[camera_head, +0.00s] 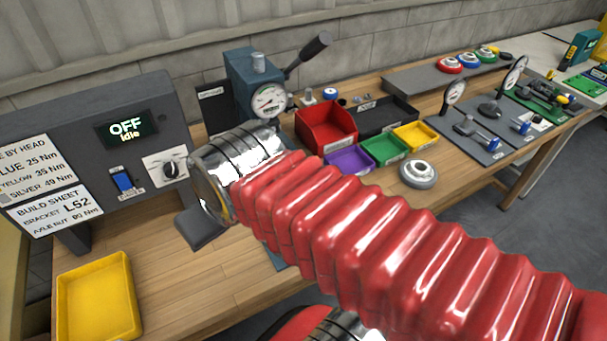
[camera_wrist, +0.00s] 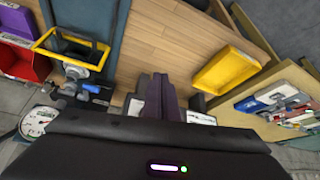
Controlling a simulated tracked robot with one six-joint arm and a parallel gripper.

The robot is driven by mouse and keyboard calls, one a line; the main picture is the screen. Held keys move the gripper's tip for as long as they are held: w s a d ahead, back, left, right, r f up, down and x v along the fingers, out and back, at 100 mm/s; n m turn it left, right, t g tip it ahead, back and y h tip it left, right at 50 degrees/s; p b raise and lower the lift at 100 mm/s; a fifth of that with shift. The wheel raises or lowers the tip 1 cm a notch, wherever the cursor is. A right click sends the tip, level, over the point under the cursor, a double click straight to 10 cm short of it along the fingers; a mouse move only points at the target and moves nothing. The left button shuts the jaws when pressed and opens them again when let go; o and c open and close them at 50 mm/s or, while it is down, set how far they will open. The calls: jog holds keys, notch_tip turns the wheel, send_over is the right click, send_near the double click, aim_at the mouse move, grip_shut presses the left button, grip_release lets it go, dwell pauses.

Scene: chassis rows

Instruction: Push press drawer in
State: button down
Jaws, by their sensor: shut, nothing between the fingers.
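The press (camera_head: 252,85) is a blue-grey machine with a round gauge and a black lever, on the bench behind my arm. My red arm hides its lower part in the head view. In the wrist view its gauge (camera_wrist: 38,122) is at the left, and a yellow frame (camera_wrist: 62,55) stands around metal parts on a blue-grey base. This may be the press drawer; how far out it is I cannot tell. My gripper (camera_wrist: 163,85) has dark fingers together and empty, over the bench, right of the yellow frame and apart from it in the picture. It is hidden in the head view.
A yellow tray (camera_head: 98,300) lies at the front left, also in the wrist view (camera_wrist: 228,70). A control panel (camera_head: 110,140) reads OFF, Idle. Red (camera_head: 327,122), purple (camera_head: 348,161), green (camera_head: 384,149) and yellow (camera_head: 416,135) bins stand right of the press.

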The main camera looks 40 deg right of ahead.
jog(key=d+f+n, duration=0.2)
jog(key=d+n, duration=0.7)
jog(key=n, duration=0.2)
jog(key=w+d+f+n+g, duration=0.1)
jog(key=d+f+n, duration=0.2)
jog(key=d+n, duration=0.7)
jog(key=w+d+f+n+h, duration=0.1)
jog(key=d+f+n, duration=0.2)
jog(key=d+n, duration=0.7)
jog(key=shift+d+f+n, duration=0.2)
jog(key=shift+f+n, duration=0.05)
jog(key=shift+n, duration=0.55)
jog(key=shift+w+f, duration=0.1)
